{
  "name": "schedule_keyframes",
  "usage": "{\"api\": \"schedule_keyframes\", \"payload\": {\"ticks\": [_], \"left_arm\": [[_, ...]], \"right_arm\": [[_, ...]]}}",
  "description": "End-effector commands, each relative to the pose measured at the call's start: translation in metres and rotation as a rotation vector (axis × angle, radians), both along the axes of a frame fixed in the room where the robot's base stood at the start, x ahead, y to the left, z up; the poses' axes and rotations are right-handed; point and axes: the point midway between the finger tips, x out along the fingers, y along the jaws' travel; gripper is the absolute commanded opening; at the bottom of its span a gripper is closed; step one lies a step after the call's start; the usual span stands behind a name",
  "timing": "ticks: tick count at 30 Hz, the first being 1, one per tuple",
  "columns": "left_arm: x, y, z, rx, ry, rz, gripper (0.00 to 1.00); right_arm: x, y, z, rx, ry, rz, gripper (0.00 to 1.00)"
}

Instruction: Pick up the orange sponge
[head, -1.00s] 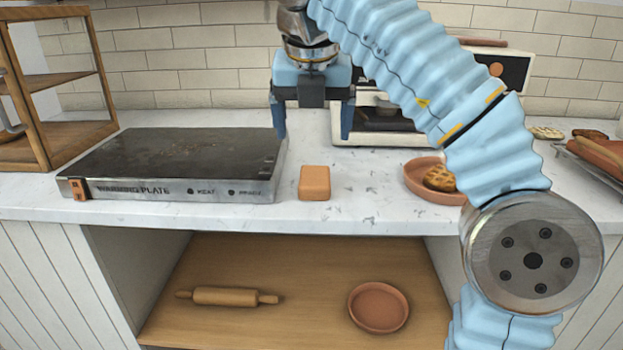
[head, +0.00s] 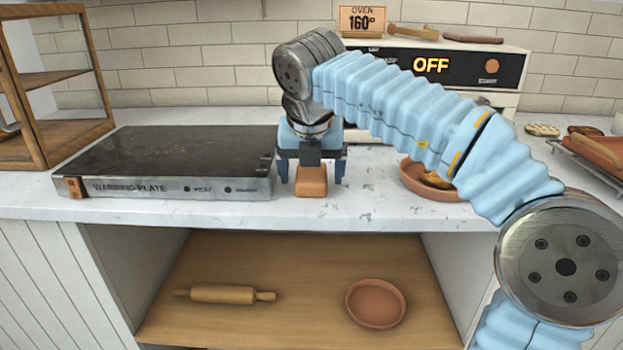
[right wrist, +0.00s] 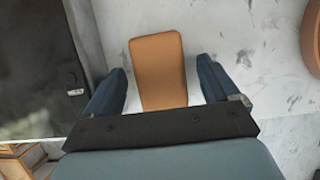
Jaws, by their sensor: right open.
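The orange sponge (head: 311,183) lies on the white marble counter, just right of the warming plate. My right gripper (head: 312,178) is lowered over it, with its fingers on either side and its body hiding the sponge's far part in the head view. In the right wrist view the sponge (right wrist: 158,72) lies between the two dark blue fingers of the gripper (right wrist: 163,90). Gaps show between the sponge and both fingers, so the gripper is open and empty. My left gripper is not in view.
The warming plate (head: 160,187) stands close at the left. A terracotta dish (head: 430,188) with a pastry is to the right, partly behind my arm. The oven (head: 512,70) stands behind. A shelf below holds a rolling pin (head: 224,294) and a terracotta bowl (head: 376,303).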

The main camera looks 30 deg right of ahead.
Motion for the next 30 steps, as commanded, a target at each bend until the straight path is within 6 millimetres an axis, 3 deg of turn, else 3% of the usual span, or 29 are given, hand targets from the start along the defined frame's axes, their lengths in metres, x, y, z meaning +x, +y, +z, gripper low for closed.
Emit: {"api": "schedule_keyframes", "payload": {"ticks": [2,12,23,30], "left_arm": [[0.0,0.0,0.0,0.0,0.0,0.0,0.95],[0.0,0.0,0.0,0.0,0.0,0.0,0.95],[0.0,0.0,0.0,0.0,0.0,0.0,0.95],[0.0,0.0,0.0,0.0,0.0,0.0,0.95]], "right_arm": [[0.0,0.0,0.0,0.0,0.0,0.0,0.84],[0.0,0.0,0.0,0.0,0.0,0.0,0.33],[0.0,0.0,0.006,0.0,0.0,0.0,0.32],[0.001,0.001,0.042,0.002,-0.004,0.002,0.32]]}}
